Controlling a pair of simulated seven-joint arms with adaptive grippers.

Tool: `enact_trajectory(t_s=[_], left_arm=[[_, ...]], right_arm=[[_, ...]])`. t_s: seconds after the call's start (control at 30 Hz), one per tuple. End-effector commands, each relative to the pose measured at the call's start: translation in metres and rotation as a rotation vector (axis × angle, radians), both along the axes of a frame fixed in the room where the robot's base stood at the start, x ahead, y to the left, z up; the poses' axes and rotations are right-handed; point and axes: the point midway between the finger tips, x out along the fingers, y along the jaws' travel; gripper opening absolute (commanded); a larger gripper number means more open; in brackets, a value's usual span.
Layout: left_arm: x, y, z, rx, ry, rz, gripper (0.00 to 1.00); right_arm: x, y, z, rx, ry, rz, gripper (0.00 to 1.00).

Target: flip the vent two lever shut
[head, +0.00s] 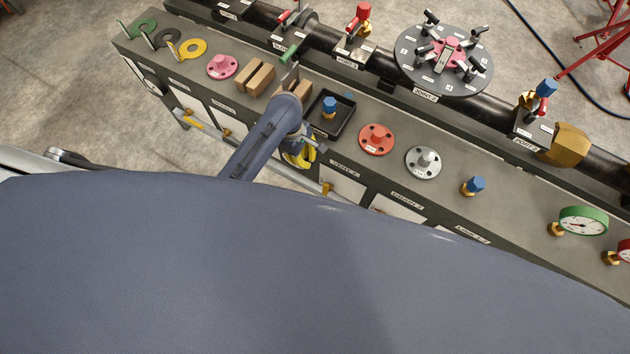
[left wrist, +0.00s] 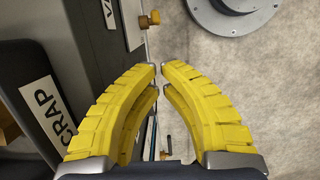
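My left gripper (head: 300,158) with yellow fingers hangs at the front edge of the bench, beside the front panels. In the left wrist view its curved fingers (left wrist: 159,68) have their tips almost together, with nothing between them. A small brass fitting (head: 327,188) sits on the front face by a label that may read vent 2. In the left wrist view one brass fitting (left wrist: 148,19) is beyond the fingertips, and another with a dark stem (left wrist: 167,152) shows between the fingers. I cannot tell which is the vent two lever or how it is turned. My right gripper is not in view.
On the bench (head: 510,205) stand a black tray (head: 331,113) with a blue-capped fitting, a red flange (head: 376,138), a grey flange (head: 423,161) and wooden blocks (head: 256,77). A pipe with red-levered valves runs behind. My blue-grey body hides the foreground.

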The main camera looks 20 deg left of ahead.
Motion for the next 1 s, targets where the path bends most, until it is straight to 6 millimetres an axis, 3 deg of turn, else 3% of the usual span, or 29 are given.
enact_trajectory(t_s=[0.6, 1.0], left_arm=[[-0.006, -0.025, -0.108, 0.001, 0.002, 0.000, 0.00], [-0.008, -0.033, -0.143, 0.001, -0.001, -0.002, 0.00]], right_arm=[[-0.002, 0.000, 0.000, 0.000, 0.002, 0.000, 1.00], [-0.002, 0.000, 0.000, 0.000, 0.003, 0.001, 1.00]])
